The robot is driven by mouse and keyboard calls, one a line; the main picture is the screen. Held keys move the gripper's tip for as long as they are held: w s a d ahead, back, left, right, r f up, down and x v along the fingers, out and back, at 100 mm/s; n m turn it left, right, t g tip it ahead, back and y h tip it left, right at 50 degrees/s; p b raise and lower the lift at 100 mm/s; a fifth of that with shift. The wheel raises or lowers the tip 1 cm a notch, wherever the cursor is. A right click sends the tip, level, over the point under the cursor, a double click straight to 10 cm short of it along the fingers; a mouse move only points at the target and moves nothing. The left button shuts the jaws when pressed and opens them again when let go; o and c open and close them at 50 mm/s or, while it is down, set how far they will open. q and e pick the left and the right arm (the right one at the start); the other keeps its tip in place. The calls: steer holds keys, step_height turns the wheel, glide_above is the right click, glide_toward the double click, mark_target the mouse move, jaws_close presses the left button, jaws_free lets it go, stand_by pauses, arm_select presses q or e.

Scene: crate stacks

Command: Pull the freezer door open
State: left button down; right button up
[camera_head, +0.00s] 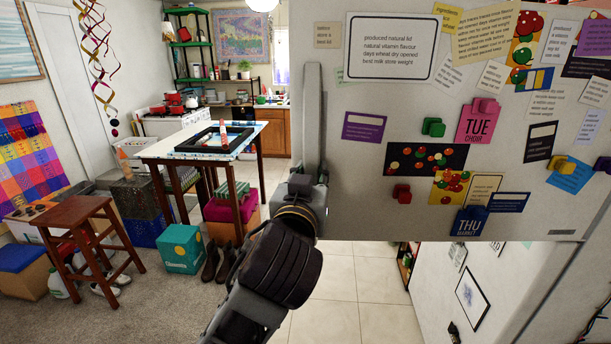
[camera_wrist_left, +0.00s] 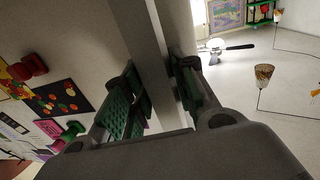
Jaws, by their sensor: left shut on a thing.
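The freezer door (camera_head: 385,200) is a pale grey panel filling the upper right of the head view, covered with notes and magnets. Tiled floor shows beneath its bottom edge, so the door stands swung out. Its upright grey bar handle (camera_head: 314,115) runs along the left edge. My left gripper (camera_head: 308,185) is at the handle's lower part; my own wrist partly hides it there. In the left wrist view the handle (camera_wrist_left: 150,35) passes between the green-padded fingers of my left gripper (camera_wrist_left: 162,98), which is shut on it. My right gripper is not in view.
A tall table (camera_head: 181,155) with a dark-framed tray stands left of the door. A brown stool (camera_head: 75,212), a teal box (camera_head: 181,248) and dark shoes (camera_head: 218,262) are on the floor. Tiled floor (camera_head: 345,300) below the door is clear.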

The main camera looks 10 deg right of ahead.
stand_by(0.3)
arm_select(q)
steer(key=c, duration=1.2)
jaws_free()
steer(key=shift+o, duration=0.2)
steer(key=shift+s, duration=0.15)
steer(key=v, duration=0.7)
steer(key=shift+s+a, duration=0.1)
